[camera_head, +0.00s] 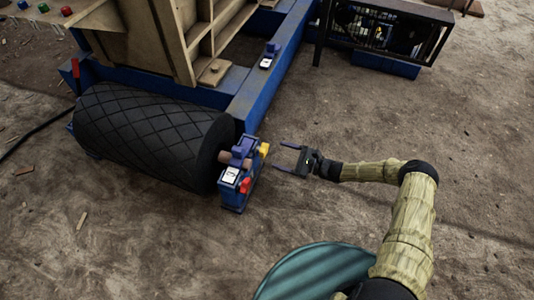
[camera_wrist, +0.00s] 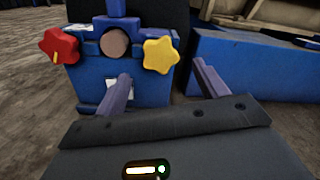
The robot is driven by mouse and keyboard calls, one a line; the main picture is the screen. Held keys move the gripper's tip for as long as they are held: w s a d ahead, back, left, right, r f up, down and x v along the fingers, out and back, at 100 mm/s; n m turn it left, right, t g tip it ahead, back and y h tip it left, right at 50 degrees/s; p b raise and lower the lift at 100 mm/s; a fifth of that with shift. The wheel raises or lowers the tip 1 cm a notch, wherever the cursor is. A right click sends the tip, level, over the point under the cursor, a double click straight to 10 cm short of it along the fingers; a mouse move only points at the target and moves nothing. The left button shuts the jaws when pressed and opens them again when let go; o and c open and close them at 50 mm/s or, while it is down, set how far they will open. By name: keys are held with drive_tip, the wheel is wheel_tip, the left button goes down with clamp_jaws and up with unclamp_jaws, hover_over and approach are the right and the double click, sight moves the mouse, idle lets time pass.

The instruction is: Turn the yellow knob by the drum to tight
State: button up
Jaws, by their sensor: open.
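The yellow knob (camera_head: 264,149) is on the blue bearing block (camera_head: 235,192) at the right end of the black drum (camera_head: 150,137). In the wrist view the yellow knob (camera_wrist: 160,55) is star-shaped and sits at the block's upper right, with a red star knob (camera_wrist: 59,46) on the left. The red knob also shows in the head view (camera_head: 245,186). My gripper (camera_head: 286,159) is open and empty, just right of the block, its fingers pointing at it. In the wrist view my gripper's fingertips (camera_wrist: 160,70) lie either side of the yellow knob's line, apart from it.
A blue frame beam (camera_head: 270,85) runs back from the block, and its side (camera_wrist: 250,68) fills the right of the wrist view. A caged unit (camera_head: 385,35) stands at the back right. Bare dirt ground lies open around my arm.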

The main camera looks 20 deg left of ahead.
sight(265, 151)
drive_tip(key=a+b, duration=0.1)
drive_tip(key=a, duration=0.1)
drive_tip(key=a+b, duration=0.1)
drive_tip(key=a, duration=0.2)
drive_tip(key=shift+w+a+f, duration=0.15)
drive_tip(key=shift+w+a, duration=0.05)
drive_tip(key=shift+a, duration=0.65)
drive_tip(key=shift+c, duration=0.2)
drive_tip(key=c, duration=0.9)
